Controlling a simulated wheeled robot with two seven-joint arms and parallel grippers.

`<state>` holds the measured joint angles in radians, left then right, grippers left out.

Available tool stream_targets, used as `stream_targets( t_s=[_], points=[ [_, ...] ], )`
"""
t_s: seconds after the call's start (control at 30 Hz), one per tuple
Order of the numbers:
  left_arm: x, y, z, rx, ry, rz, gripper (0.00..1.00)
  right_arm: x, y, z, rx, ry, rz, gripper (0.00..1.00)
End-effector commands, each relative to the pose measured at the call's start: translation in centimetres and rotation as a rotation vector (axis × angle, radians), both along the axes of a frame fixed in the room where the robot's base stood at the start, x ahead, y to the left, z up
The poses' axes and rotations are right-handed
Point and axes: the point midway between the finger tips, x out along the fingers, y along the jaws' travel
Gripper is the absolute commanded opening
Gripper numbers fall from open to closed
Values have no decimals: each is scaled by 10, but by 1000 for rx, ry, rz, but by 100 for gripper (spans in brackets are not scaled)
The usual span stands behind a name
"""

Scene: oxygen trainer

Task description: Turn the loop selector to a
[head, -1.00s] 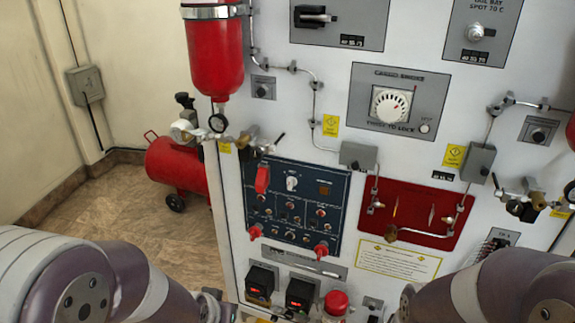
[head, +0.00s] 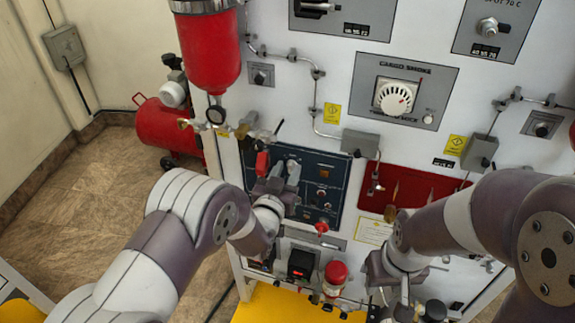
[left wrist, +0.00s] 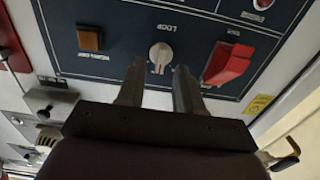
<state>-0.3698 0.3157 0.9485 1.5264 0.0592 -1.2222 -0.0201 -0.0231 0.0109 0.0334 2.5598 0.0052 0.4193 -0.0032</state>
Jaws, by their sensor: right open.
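The loop selector is a small pale round knob (left wrist: 160,54) under the label LOOP on a dark blue panel (left wrist: 120,20) in the left wrist view. The marks beside it are too small to read. My left gripper (left wrist: 160,69) is open, its two fingers pointing at the panel, one on each side of the knob's near edge. I cannot tell how far the tips are from the panel. In the head view my left gripper (head: 284,174) is in front of the panel's upper part and hides much of the knob. My right gripper (head: 394,298) is open, low in front of the rack.
A red guarded switch (left wrist: 229,63) is right of the knob and an amber square light (left wrist: 90,38) left of it in the left wrist view. A red bottle (head: 208,50) and a red compressor tank (head: 165,128) are at left. A red-capped fitting (head: 335,272) stands below the panel.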

Motion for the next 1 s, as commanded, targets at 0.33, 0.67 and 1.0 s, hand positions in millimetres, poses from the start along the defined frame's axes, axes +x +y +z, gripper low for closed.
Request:
stream_targets(
  t_s=[0.33, 0.67, 1.0],
  points=[
    [8, -3, -1, 1, 2, 0, 36, 0, 0, 2, 0, 0, 0, 43],
    [8, -3, -1, 1, 2, 0, 0, 0, 0, 2, 0, 0, 0, 43],
    [8, -1, -4, -85, 27, 0, 0, 0, 0, -11, 0, 0, 0, 43]
  ],
)
